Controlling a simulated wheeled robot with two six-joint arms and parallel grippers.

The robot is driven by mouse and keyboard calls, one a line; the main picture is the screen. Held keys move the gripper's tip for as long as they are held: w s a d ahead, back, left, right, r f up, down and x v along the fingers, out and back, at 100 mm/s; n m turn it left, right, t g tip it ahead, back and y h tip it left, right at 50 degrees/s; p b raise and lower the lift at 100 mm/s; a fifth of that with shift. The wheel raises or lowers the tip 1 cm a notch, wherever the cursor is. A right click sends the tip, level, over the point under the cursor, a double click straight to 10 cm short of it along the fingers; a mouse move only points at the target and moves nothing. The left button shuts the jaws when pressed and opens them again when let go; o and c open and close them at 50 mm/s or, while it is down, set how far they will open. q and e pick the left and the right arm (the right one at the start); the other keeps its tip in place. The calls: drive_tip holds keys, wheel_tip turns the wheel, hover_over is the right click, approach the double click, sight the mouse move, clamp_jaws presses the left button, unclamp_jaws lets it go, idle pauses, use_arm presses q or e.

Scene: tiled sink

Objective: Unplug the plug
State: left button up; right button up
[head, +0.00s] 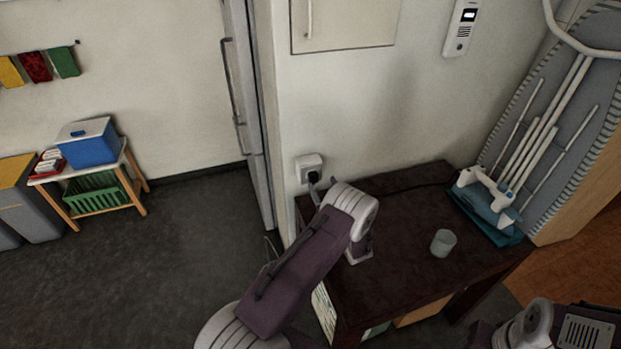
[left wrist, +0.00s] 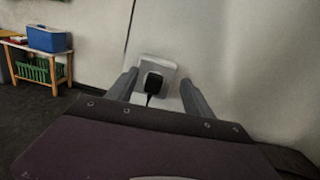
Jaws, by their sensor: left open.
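The black plug (head: 313,177) sits in a white wall socket (head: 304,163) just above the dark table. In the left wrist view the plug (left wrist: 153,84) is in the socket (left wrist: 160,68), with its cord hanging down. My left gripper (head: 322,186) is close to the socket, partly hidden behind my own wrist in the head view. In the left wrist view my left gripper (left wrist: 157,88) is open, one finger on each side of the plug, and apart from it. My right arm shows at the bottom right of the head view, but its fingers are not visible.
A dark table (head: 400,285) stands below the socket, with a clear glass (head: 443,242) on it. A fridge edge (head: 247,110) lies left of the socket.

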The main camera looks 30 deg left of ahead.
sight(315, 180)
use_arm(q)
drive_tip(key=shift+m, duration=0.4)
drive_tip(key=f, duration=0.2)
drive_tip(key=s+d+f, duration=0.1)
drive_tip(key=f, duration=0.1)
drive_tip(key=shift+a, duration=0.1)
drive_tip(key=b+x, duration=0.1)
drive_tip(key=x, duration=0.2)
drive_tip(key=b+x, duration=0.2)
drive_tip(key=x, duration=0.2)
drive_tip(key=shift+w+a+f+b, duration=0.1)
drive_tip(key=shift+f+b, duration=0.15)
drive_tip(key=shift+b, duration=0.05)
drive_tip(key=shift+w+a, duration=0.25)
drive_tip(key=shift+w+a+r+b, duration=0.2)
drive_tip(key=shift+w+a+b, duration=0.1)
drive_tip(key=shift+a+b, duration=0.1)
drive_tip(key=shift+b, duration=0.35)
